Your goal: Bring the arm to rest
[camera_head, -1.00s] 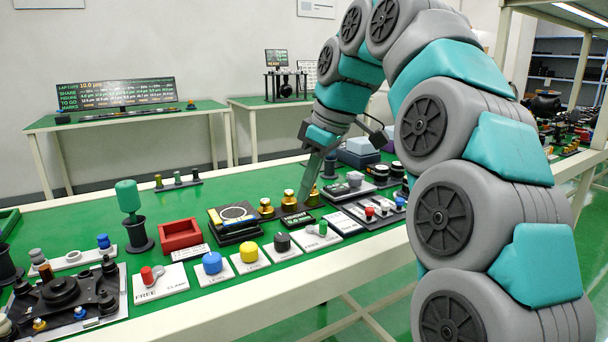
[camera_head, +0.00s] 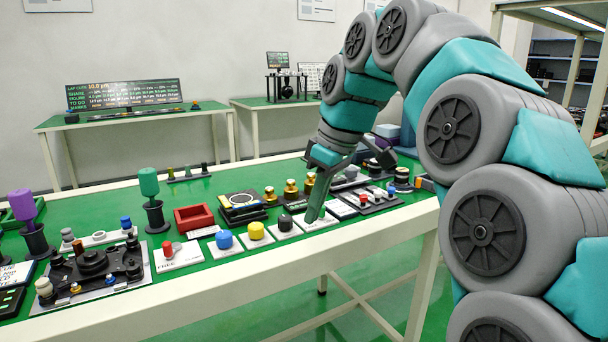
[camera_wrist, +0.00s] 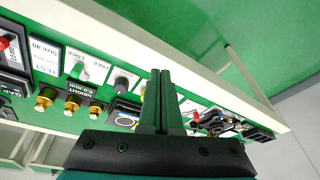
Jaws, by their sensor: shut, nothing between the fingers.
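My gripper (camera_head: 316,208) is shut and empty. In the head view its dark green fingers point down above the front part of the green workbench (camera_head: 245,278), over the row of labelled knobs. The fingers partly hide the green switch on its white plate (camera_head: 311,226). In the wrist view my gripper (camera_wrist: 161,72) shows its fingers together, with nothing held, and the bench lies beyond them. My teal and grey arm arches up and over from the right side of the head view. The gap between fingertips and bench cannot be told exactly.
Near the fingers are a black knob (camera_head: 285,223), a yellow knob (camera_head: 256,230), a blue knob (camera_head: 224,240) and brass pieces (camera_head: 291,188). A red tray (camera_head: 194,217), a green-topped tool (camera_head: 149,183) and a black fixture (camera_head: 93,265) stand left. Floor is open before the bench.

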